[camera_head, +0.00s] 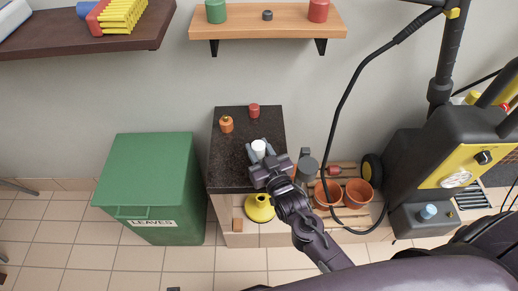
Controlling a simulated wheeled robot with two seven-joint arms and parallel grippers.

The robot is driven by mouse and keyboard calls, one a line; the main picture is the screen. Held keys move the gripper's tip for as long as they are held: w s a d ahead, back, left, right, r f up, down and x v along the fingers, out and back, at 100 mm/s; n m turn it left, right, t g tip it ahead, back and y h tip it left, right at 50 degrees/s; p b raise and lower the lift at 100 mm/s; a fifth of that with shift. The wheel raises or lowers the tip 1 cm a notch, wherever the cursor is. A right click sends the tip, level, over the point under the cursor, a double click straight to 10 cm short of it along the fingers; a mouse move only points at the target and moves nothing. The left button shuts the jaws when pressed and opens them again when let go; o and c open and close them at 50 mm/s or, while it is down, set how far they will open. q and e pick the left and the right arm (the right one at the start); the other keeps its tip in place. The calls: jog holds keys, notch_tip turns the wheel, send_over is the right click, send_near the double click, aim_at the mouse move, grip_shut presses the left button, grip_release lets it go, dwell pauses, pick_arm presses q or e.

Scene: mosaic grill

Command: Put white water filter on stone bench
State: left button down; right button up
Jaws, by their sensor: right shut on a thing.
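The white water filter (259,148) is a small white cylinder, seen from above over the dark speckled top of the stone bench (230,173). My right gripper (260,151) is shut on the white water filter, with its grey fingers on either side. My right arm reaches in from the lower right, over the front edge of the bench. I cannot tell whether the filter touches the bench top or is held just above it. Its lower part is hidden by the gripper. My left gripper is not in view.
A small orange pot-like item (226,124) and a red cylinder (254,110) stand at the back of the bench. A green leaves bin (150,185) stands left. Terracotta pots (358,192) are at right, with a black hose (347,105) nearby. The bench's left part is clear.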

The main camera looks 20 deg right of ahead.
jog(key=o, duration=0.5)
jog(key=shift+f, duration=0.15)
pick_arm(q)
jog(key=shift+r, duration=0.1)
pick_arm(e)
jog(key=o, duration=0.5)
jog(key=shift+c, duration=0.2)
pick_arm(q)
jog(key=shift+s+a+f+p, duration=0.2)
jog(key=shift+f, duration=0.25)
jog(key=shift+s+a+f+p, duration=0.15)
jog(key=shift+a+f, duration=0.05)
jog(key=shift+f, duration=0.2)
pick_arm(e)
jog(key=s+d, duration=0.1)
jog(key=s, duration=1.1)
jog(key=shift+d+r, duration=0.2)
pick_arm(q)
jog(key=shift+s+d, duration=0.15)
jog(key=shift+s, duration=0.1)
